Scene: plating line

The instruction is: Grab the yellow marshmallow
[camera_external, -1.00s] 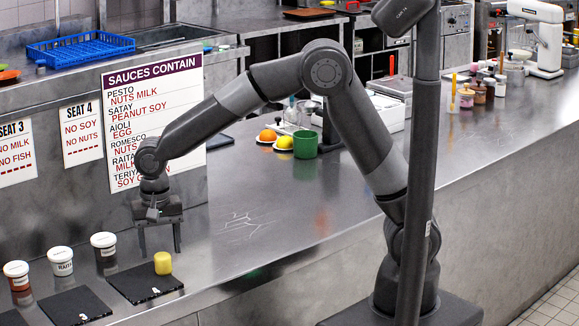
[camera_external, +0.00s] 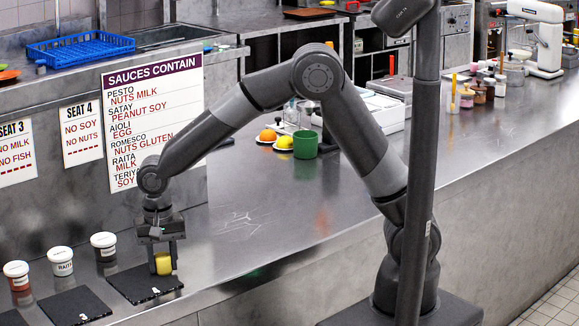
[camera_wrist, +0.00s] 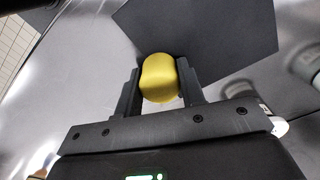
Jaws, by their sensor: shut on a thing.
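The yellow marshmallow (camera_external: 163,263) is a small upright cylinder at the back edge of a black slate (camera_external: 146,285) on the steel counter. My gripper (camera_external: 164,264) is lowered over it, with a finger on each side. In the wrist view the marshmallow (camera_wrist: 159,78) sits between the two dark fingers of my gripper (camera_wrist: 159,88), which are shut on it. It appears to be still at slate level; I cannot tell whether it touches the slate.
Several lidded sauce tubs (camera_external: 60,261) stand on the left along the counter. Another black slate (camera_external: 74,306) lies in front. A sauce sign (camera_external: 154,118) stands behind my gripper. A green cup (camera_external: 305,145) and small fruits on saucers are farther back. The counter's middle is clear.

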